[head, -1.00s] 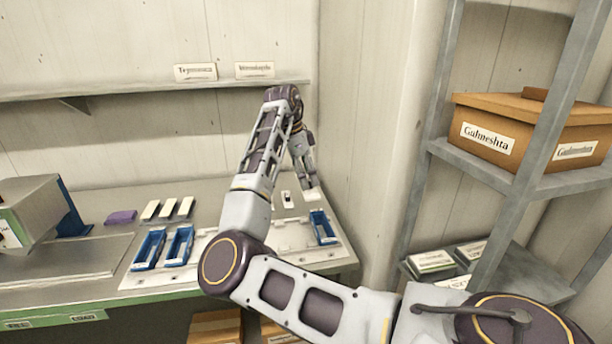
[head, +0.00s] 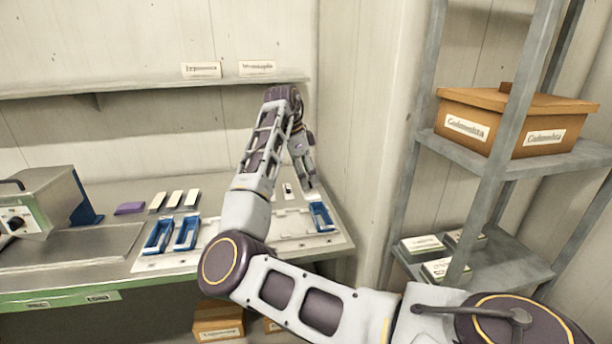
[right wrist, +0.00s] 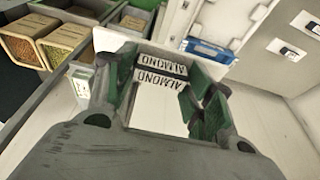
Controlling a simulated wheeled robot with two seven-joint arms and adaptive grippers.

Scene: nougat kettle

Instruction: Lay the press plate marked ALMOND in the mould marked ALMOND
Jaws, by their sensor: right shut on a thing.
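My right gripper (head: 306,172) is over the right end of the bench in the head view. In the right wrist view its fingers (right wrist: 165,92) are shut on a white press plate (right wrist: 158,112). Two ALMOND labels show close together between the fingers; I cannot tell whether both are on the plate. In the head view the held plate is mostly hidden by the gripper. A blue mould (head: 321,215) stands just below and right of the gripper. Its marking cannot be read. My left gripper is not in view.
Two blue moulds (head: 158,236) (head: 186,233) stand on the left of the white board (head: 280,243). Several white bars and a purple block (head: 130,208) lie behind them. A metal machine (head: 40,200) is at left. A shelf rack (head: 480,180) with a Galmeshta box (head: 515,117) is at right.

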